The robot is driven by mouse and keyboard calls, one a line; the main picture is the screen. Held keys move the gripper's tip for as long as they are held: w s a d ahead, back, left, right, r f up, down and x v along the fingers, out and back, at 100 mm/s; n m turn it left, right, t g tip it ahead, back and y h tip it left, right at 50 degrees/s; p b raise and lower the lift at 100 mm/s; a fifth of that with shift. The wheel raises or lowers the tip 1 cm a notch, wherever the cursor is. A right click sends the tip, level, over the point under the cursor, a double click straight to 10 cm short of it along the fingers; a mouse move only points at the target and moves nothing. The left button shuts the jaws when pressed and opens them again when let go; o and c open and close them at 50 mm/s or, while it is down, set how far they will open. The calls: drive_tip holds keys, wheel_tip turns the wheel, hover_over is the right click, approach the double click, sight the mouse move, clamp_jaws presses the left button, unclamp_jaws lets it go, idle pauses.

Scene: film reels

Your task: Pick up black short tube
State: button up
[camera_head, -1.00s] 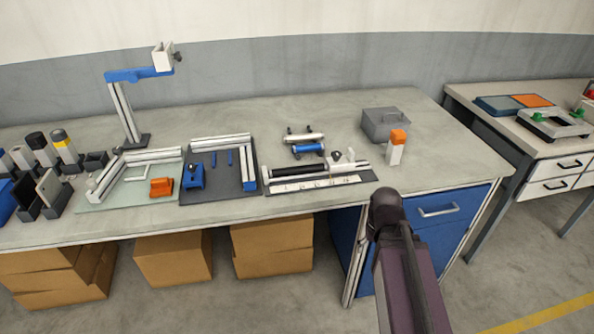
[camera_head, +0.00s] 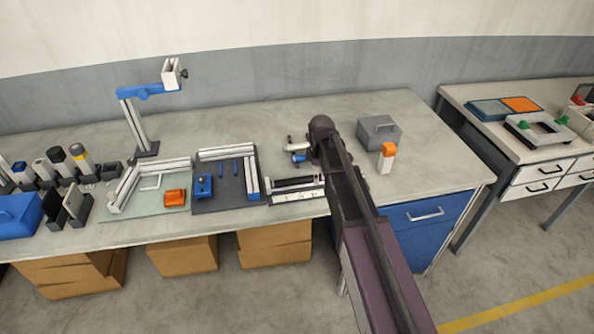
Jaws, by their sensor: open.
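A dark tube-like bar (camera_head: 290,184) lies in the ruled fixture (camera_head: 285,199) at the front middle of the workbench. I cannot tell for sure whether it is the black short tube. At the far left, a dark-topped cylinder (camera_head: 58,157) stands upright among several others. My arm reaches up from the lower right across the bench and covers the right part of the fixture. My gripper does not show.
A grey box (camera_head: 378,134) and an orange-capped white bottle (camera_head: 387,158) stand right of my arm. Small white and blue cylinders (camera_head: 297,152) lie behind the fixture. A blue and white stand (camera_head: 140,115) rises at the back. The bench's back middle is clear.

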sight(297, 178)
drive_tip(key=w+a+r+n+p, duration=0.3)
drive_tip(key=w+a+r+n, duration=0.2)
drive_tip(key=a, duration=0.2)
drive_tip(key=shift+w+p, duration=0.15)
drive_tip(key=shift+p, duration=0.2)
wheel_tip(297, 178, down, 8)
drive_tip(key=b, duration=0.8)
drive_tip(key=shift+f+b, duration=0.25)
drive_tip(key=shift+b, duration=0.1)
drive_tip(key=f+b, duration=0.3)
drive_tip(key=shift+w+a+f, duration=0.15)
drive_tip(key=shift+w+f, duration=0.05)
drive_tip(key=shift+w, duration=0.05)
drive_tip(key=shift+f+b, duration=0.9)
drive_tip(key=shift+b, duration=0.2)
